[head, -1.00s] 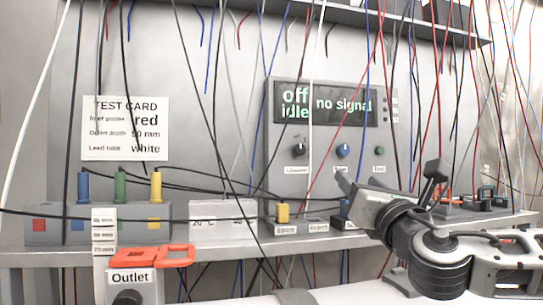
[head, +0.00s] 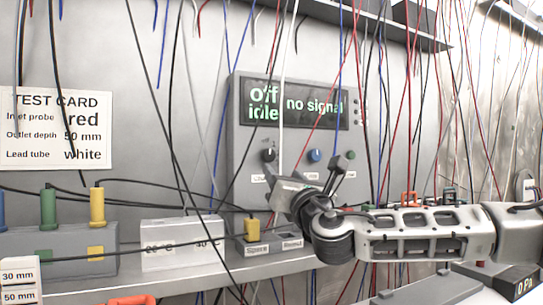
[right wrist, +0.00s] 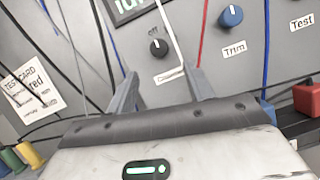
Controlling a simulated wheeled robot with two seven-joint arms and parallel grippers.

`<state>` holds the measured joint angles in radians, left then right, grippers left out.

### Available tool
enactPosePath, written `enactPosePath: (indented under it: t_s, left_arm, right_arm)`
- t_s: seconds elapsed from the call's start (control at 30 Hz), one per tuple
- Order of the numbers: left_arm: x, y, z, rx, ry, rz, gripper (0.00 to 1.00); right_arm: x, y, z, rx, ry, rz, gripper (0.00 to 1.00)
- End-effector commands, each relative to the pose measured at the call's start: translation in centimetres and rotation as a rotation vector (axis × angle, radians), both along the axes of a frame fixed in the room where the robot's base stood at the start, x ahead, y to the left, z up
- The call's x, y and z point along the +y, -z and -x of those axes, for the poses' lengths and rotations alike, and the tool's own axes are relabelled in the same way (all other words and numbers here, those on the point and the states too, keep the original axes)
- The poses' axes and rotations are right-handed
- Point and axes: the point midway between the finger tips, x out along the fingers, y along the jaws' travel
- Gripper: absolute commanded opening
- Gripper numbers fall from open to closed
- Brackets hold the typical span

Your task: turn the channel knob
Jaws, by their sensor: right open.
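The black channel knob (head: 269,155) sits on the grey panel (head: 242,110), below its screen and leftmost in the row. In the right wrist view the black knob (right wrist: 158,48) has a white mark, and the label under it is partly covered. My right gripper (head: 306,172) is open and empty, just below and in front of the knob row. In the right wrist view its two fingers (right wrist: 163,88) point up at the panel, with the black knob beyond the gap and apart from them. The screen (head: 300,104) reads "off idle" and "no signal". My left gripper is out of view.
Right of the black knob are a blue Trim knob (head: 315,155) and a green knob (head: 348,155). Many cables hang in front of the panel; a white one (right wrist: 170,35) passes close beside the black knob. A shelf holds a block with yellow plug (head: 252,228).

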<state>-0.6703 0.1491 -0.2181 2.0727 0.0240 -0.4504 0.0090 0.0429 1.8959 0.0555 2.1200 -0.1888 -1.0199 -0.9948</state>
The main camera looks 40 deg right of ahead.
Motion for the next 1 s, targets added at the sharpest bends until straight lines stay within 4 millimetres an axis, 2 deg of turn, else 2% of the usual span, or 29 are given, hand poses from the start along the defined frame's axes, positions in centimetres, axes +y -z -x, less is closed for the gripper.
enactPosePath:
  t_s: [0.3,0.5,0.9,0.93,1.0]
  left_arm:
    - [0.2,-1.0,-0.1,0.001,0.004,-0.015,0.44]
    - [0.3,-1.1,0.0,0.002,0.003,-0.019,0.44]
    - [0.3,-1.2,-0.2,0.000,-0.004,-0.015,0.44]
    - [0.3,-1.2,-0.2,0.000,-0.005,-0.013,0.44]
    - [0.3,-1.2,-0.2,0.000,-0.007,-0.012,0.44]
  right_arm:
    - [-1.7,-2.0,-4.4,0.005,0.002,0.004,0.52]
    - [-2.6,-2.9,-6.5,0.003,0.001,0.002,0.52]
    - [-2.8,-3.1,-7.1,0.000,-0.001,0.000,0.52]
    - [-2.8,-3.1,-7.1,0.000,-0.001,0.000,0.47]
    - [-2.9,-3.1,-7.1,0.000,-0.001,0.000,0.27]
